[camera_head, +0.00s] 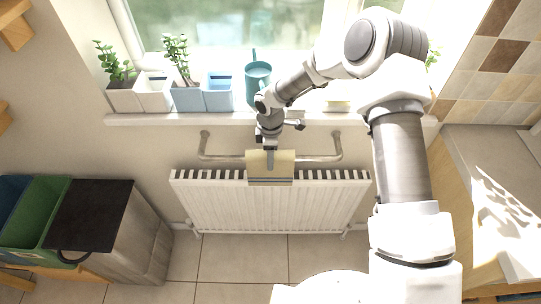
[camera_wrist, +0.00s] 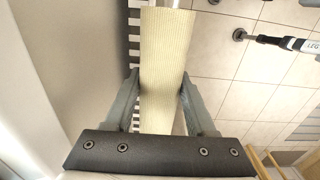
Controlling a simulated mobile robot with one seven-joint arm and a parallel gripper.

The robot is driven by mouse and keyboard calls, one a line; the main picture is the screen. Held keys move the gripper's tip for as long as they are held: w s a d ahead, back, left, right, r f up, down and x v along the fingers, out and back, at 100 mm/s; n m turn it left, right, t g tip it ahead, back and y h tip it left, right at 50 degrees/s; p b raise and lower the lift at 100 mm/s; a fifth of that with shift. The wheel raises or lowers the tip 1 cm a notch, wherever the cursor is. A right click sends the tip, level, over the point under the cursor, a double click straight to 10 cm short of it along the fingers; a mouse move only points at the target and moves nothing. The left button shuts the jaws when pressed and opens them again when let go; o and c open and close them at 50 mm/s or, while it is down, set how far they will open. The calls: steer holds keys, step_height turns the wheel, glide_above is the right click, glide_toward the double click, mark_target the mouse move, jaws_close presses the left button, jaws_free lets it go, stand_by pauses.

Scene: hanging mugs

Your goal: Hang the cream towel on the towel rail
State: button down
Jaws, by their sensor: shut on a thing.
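The cream towel (camera_head: 270,167) is a small folded cloth with a dark stripe near its lower edge. The metal towel rail (camera_head: 222,157) is fixed to the wall just above the radiator, and it shows on both sides of the towel. The towel lies across the line of the rail; I cannot tell whether it rests on it. My gripper (camera_head: 269,151) is above the towel, shut on it. In the wrist view the ribbed towel (camera_wrist: 165,50) runs between the two fingers of my gripper (camera_wrist: 160,85). The fingers hide its side edges.
A white radiator (camera_head: 270,208) stands directly below the rail. The windowsill (camera_head: 180,118) above holds planters (camera_head: 187,98) and a teal watering can (camera_head: 258,82). A dark-topped cabinet (camera_head: 90,212) and a green bin (camera_head: 45,215) are at the left. The tiled floor in front is mostly clear.

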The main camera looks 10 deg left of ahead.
steer(key=shift+f+b, duration=0.5)
steer(key=shift+f, duration=0.1)
steer(key=shift+c, duration=0.7)
jaws_free()
step_height(320, 180, up, 18)
steer(key=s+d+r+m+t, duration=0.2)
steer(key=s+d+r+m, duration=0.15)
steer(key=d+r, duration=0.55)
steer(key=s+d+r+m+t+h, duration=0.1)
steer(key=s+d+r+m, duration=0.45)
steer(key=d, duration=0.25)
steer(key=s+d+r+m+t, duration=0.1)
steer(key=s+d+r+m, duration=0.1)
steer(key=s+d+m, duration=0.2)
steer(key=s+d+r+m+t+y, duration=0.1)
steer(key=s+d+r+m, duration=0.1)
steer(key=s+d+m, duration=0.3)
steer(key=s+m, duration=0.2)
steer(key=s, duration=0.2)
steer(key=shift+s+t, duration=0.3)
steer(key=shift+s, duration=0.1)
